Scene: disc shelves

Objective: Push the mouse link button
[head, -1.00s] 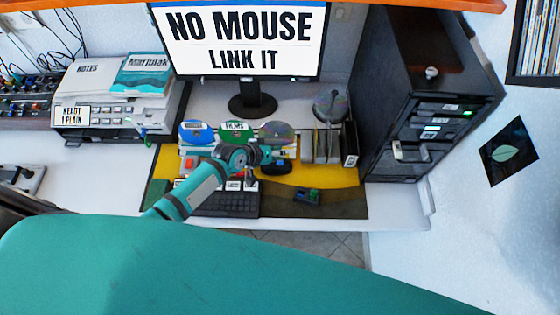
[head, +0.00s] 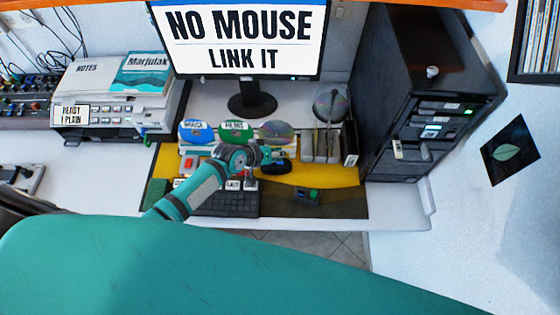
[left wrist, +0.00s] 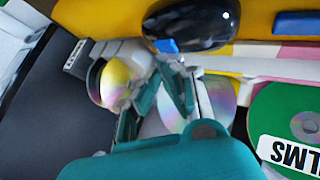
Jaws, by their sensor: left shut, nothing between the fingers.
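A black mouse (head: 280,168) lies on the yellow part of the desk mat, just right of my left gripper in the head view. In the left wrist view the glossy mouse (left wrist: 200,24) is at the top, with a small blue piece (left wrist: 165,46) at its lower left edge; I cannot tell whether this is the button. My left gripper (head: 266,155) is shut and empty, its tips close to the mouse. In the left wrist view the teal fingers (left wrist: 176,88) point up toward it. I cannot tell whether they touch. My right gripper is not in view. The monitor (head: 245,40) reads "NO MOUSE LINK IT".
Labelled discs (head: 234,131) stand behind the gripper. A keyboard (head: 228,204) lies below the arm, and a small dark device (head: 306,196) lies right of it. Grey holders (head: 322,145) and a black tower (head: 415,90) stand to the right.

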